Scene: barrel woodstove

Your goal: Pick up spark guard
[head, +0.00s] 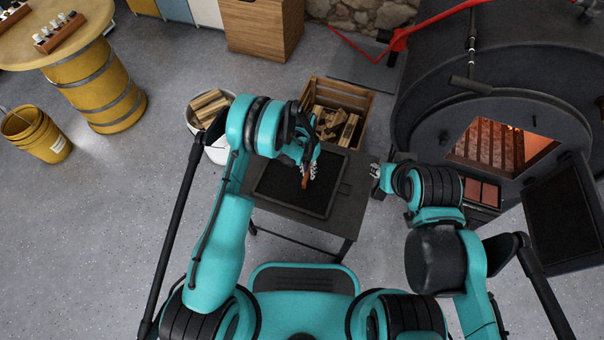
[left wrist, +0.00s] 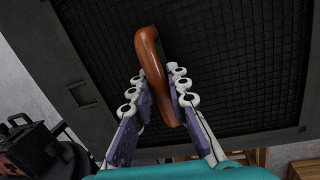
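The spark guard (head: 272,190) is a dark mesh panel in a black frame, lying flat on a small dark table. Its brown handle (left wrist: 152,62) stands up from the mesh and fills the middle of the left wrist view. My left gripper (head: 306,172) is over the panel, its fingers on both sides of the handle; the fingers also show in the left wrist view (left wrist: 156,88). A narrow gap shows between the left-hand finger and the handle. My right gripper (head: 378,179) is right of the table, apart from the guard; its fingers are too small to read.
The dark table (head: 346,207) stands in front of me. A wooden crate of logs (head: 364,108) and a white bucket of logs (head: 218,154) are behind it. The barrel stove (head: 433,133) is at the right, door (head: 562,215) open, fire inside.

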